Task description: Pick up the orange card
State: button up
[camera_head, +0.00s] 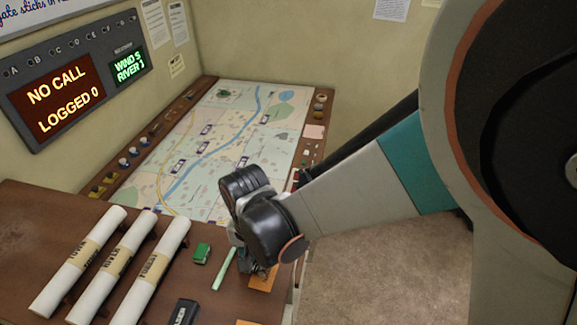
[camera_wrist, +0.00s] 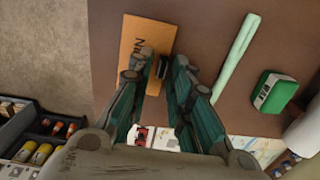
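The orange card (camera_head: 264,279) lies flat on the brown desk near its right edge, partly hidden by my gripper in the head view. My gripper (camera_head: 256,268) is over the card, pointing down. In the wrist view its fingertips (camera_wrist: 163,62) overlap the card's lower right part, with a gap between the fingers. A small dark piece shows between the tips; I cannot tell what it is. Whether the tips touch the card is unclear.
A pale green stick (camera_head: 223,268) and a green box (camera_head: 201,253) lie left of the card. Rolled maps (camera_head: 150,270) and a black object (camera_head: 183,311) are farther left. Another orange piece (camera_head: 246,322) shows at the bottom edge.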

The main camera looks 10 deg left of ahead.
jog(key=shift+s+a+f, duration=0.1)
jog(key=shift+f, duration=0.25)
jog(key=shift+s+r, duration=0.15)
jog(key=shift+s, duration=0.05)
grip_shut()
jog(key=shift+w, duration=0.1)
